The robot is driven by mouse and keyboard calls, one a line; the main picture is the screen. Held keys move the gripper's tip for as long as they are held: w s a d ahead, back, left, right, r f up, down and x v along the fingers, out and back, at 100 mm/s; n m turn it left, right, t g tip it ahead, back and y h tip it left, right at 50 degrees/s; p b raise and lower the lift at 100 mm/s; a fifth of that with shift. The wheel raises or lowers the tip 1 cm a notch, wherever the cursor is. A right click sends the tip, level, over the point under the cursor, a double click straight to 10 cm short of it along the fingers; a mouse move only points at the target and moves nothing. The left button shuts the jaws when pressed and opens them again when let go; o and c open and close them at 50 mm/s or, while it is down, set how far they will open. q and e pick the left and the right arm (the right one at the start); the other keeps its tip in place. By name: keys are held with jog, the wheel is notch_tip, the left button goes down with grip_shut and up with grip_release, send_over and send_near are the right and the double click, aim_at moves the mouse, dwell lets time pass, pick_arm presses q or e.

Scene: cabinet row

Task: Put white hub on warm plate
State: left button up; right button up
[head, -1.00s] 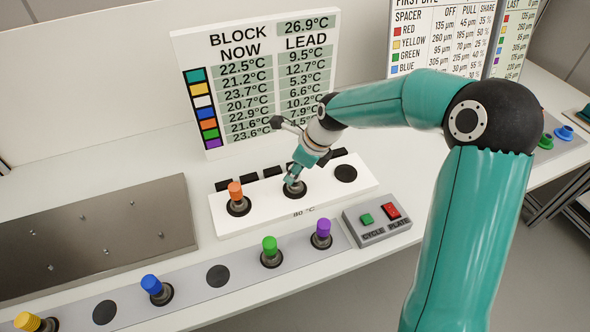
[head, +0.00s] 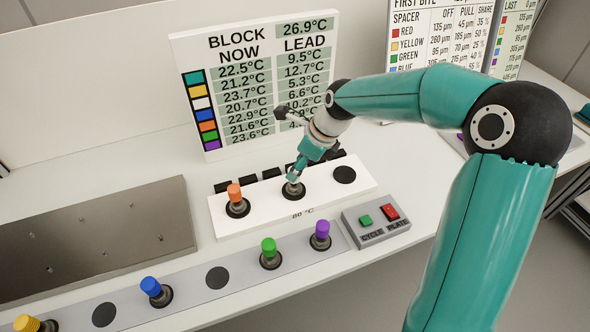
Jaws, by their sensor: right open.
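The warm plate (head: 325,203) is the white slab marked 80 °C, with three round spots in a row. An orange-topped hub (head: 235,193) stands upright on its left spot. The right spot (head: 345,175) is an empty black disc. My left gripper is not in view.
A front rail (head: 190,292) holds yellow, blue, green and purple hubs with empty black spots between. A control box (head: 376,221) with green and red buttons sits right of the plate. A metal sheet (head: 95,240) lies left. A temperature board (head: 260,80) stands behind.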

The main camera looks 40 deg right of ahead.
jog(key=v, duration=0.8)
jog(key=shift+d+r+p, duration=0.1)
jog(key=shift+r+p, duration=0.15)
jog(key=shift+p, duration=0.1)
